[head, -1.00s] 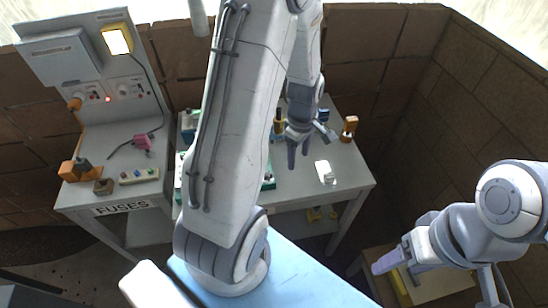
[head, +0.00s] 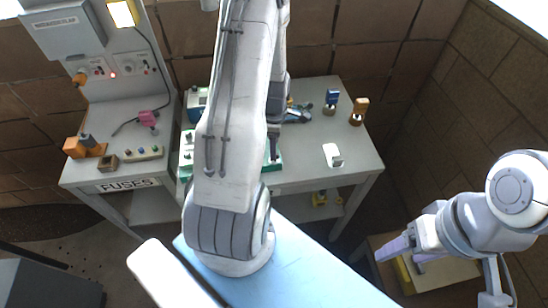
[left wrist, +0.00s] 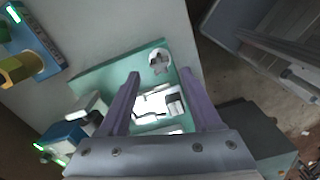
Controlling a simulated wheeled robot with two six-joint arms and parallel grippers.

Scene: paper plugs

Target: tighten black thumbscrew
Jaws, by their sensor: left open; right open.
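My left gripper (head: 272,152) points down over the teal-green board (head: 276,162) on the grey table, which my arm mostly hides. In the left wrist view its two purple fingers (left wrist: 159,73) are open with nothing between them, spread above the board (left wrist: 95,77). A white fixture (left wrist: 150,104) with a small black part (left wrist: 173,105) shows between the fingers; I cannot tell whether this part is the black thumbscrew. A round grey-white piece with a cross shape (left wrist: 160,61) sits near the board's far corner. My right gripper (head: 393,249) is open at the lower right, away from the table.
A white block (head: 333,155), a blue-topped knob (head: 331,101) and an orange-topped knob (head: 359,111) stand on the table (head: 352,178) to the right. The fuse bench (head: 110,174) is at the left. The table's front right is clear.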

